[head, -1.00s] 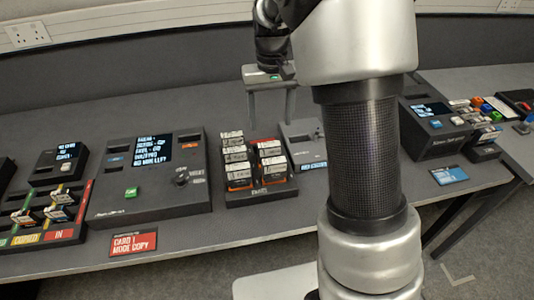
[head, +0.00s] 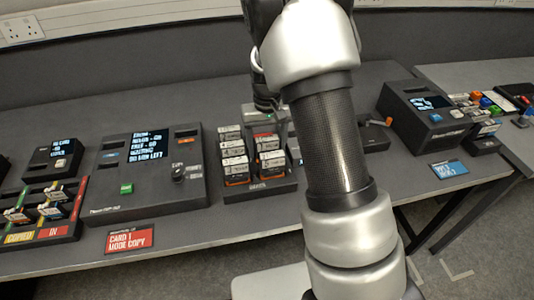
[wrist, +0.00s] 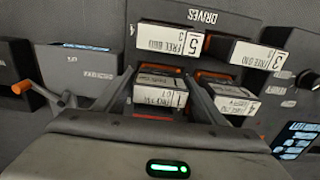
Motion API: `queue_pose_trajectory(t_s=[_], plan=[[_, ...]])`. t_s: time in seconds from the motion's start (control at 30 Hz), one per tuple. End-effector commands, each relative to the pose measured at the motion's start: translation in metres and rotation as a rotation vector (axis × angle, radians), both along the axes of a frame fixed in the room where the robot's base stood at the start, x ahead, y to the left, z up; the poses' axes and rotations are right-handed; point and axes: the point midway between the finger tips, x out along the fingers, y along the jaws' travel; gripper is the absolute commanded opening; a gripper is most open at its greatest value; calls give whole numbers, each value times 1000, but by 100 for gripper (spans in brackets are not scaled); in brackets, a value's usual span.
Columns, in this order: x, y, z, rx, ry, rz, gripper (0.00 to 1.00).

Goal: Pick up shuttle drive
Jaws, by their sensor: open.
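Several labelled drives with white labels and orange-and-black bodies stand in two columns in a dark drive rack (head: 262,190). I cannot tell from the labels which is the shuttle drive. In the wrist view, my gripper (wrist: 162,82) is open, with one finger on each side of a drive labelled 1 (wrist: 160,98). Whether the fingers touch it is unclear. Another drive (wrist: 228,100) is just right of the right finger. Drives labelled 5 (wrist: 168,40) and 3 (wrist: 252,54) lie nearer the rack's DRIVES label (wrist: 203,17). In the head view, my gripper (head: 264,108) is at the rack's far end, its fingertips hard to see.
A large console with a screen (head: 148,170) stands left of the rack. A low dark device with an orange-tipped lever (head: 374,138) sits to the right; the lever also shows in the wrist view (wrist: 62,98). A red card (head: 130,238) lies at the front edge.

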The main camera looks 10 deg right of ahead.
Motion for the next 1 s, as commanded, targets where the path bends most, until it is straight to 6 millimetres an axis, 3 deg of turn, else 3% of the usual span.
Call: queue_pose_trajectory(t_s=[0.2, 0.47, 0.77, 1.0], plan=[[0, 0, -1, 0, -1, 0, 64], [0, 0, -1, 0, -2, -1, 23], [1, 0, 8, 0, -5, -1, 23], [2, 0, 54, 1, -7, 0, 23]])
